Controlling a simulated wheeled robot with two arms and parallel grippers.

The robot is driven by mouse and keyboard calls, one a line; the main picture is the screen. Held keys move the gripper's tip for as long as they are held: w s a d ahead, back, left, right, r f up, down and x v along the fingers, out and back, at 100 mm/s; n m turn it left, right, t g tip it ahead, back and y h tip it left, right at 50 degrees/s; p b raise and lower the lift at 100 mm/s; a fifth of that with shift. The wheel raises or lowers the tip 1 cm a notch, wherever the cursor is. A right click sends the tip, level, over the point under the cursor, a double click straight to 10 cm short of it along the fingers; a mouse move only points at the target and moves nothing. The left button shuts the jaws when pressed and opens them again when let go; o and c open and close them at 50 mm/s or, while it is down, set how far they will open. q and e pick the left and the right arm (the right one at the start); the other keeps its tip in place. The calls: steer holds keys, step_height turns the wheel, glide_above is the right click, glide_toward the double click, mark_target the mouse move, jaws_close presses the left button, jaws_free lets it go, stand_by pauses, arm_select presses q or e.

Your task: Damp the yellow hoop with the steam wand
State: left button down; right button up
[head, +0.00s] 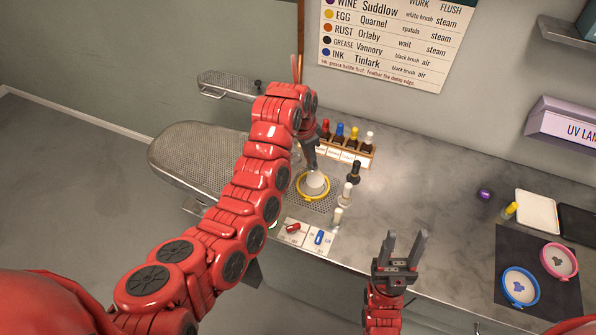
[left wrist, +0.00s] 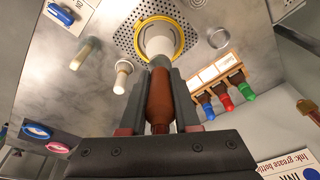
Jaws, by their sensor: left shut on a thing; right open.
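The yellow hoop (head: 300,194) lies on the perforated metal plate (head: 320,204) in the worktop; it also shows in the left wrist view (left wrist: 181,38). My left gripper (head: 311,158) is shut on the brown handle of the steam wand (left wrist: 160,98). The wand's pale, wide head (head: 314,183) points down over the hoop's middle and hides most of the cloth inside. I cannot tell whether the head touches the cloth. No steam is visible. My right gripper (head: 405,250) is open and empty in front of the worktop's front edge.
A rack of coloured bottles (head: 345,150) stands behind the hoop. A panel with red and blue switches (head: 306,236) is in front. Blue (head: 520,287) and pink (head: 558,261) hoops lie on a dark mat at right. The worktop between is mostly clear.

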mark_target(309, 167)
arm_select(q)
steer(key=shift+f, duration=0.1)
step_height(309, 167, down, 4)
steer(key=shift+w+f, duration=0.1)
steer(key=shift+f, duration=0.85)
